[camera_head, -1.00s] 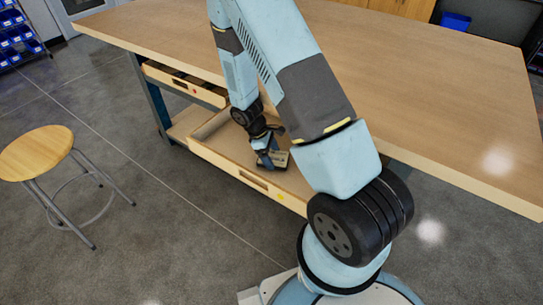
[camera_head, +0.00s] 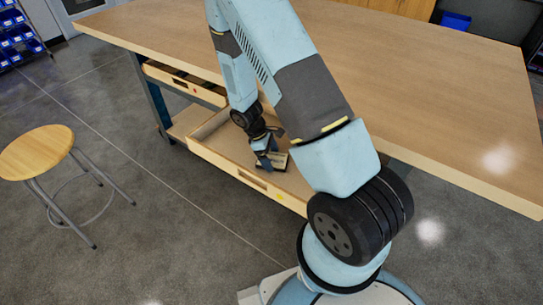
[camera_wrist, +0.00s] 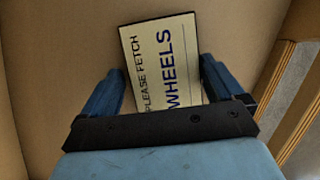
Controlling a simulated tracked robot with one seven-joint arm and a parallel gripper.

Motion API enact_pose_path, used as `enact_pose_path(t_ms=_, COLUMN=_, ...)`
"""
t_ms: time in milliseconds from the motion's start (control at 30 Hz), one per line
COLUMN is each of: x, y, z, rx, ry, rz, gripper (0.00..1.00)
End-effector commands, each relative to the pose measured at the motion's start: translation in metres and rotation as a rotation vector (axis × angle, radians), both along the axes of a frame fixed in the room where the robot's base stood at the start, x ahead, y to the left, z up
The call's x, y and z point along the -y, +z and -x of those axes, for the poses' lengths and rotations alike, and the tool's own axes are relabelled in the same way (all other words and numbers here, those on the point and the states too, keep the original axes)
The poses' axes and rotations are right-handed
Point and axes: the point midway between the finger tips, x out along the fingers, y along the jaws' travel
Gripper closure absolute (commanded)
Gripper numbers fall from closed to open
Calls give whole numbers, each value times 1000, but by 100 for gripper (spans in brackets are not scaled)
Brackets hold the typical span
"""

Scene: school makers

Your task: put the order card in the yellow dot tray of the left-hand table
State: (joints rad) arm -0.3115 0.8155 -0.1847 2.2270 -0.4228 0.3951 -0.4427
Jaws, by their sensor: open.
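The order card (camera_wrist: 160,62) is cream with a dark border and reads "PLEASE FETCH WHEELS". It lies on the bare floor of the pulled-out yellow dot tray (camera_head: 224,168), a wooden drawer under the table with a yellow dot on its front. My gripper (camera_wrist: 162,66) is open, with one blue finger on each side of the card and gaps between the fingers and its edges. The lower end of the card is hidden behind my gripper's body. In the head view the card (camera_head: 281,161) is small beside my gripper (camera_head: 268,160), inside the tray.
A second drawer with a red dot (camera_head: 194,91) sits farther left under the same wooden tabletop (camera_head: 440,90). A round stool (camera_head: 37,152) stands on open floor at the left. Blue bins (camera_head: 20,35) are at the far left. The tray's wall (camera_wrist: 288,100) is close at right in the wrist view.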

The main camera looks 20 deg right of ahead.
Motion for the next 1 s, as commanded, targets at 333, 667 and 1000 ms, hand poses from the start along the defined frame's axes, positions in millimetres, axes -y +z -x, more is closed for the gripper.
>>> enact_pose_path(t_ms=333, x=3, y=-1, z=7, rx=-14, ry=-2, rz=2, gripper=0)
enact_pose_path(t_ms=667, x=-10, y=40, z=-5, rx=-6, ry=-3, rz=1, gripper=0)
enact_pose_path(t_ms=1000, x=-21, y=70, z=-11, rx=-6, ry=-4, rz=1, gripper=0)
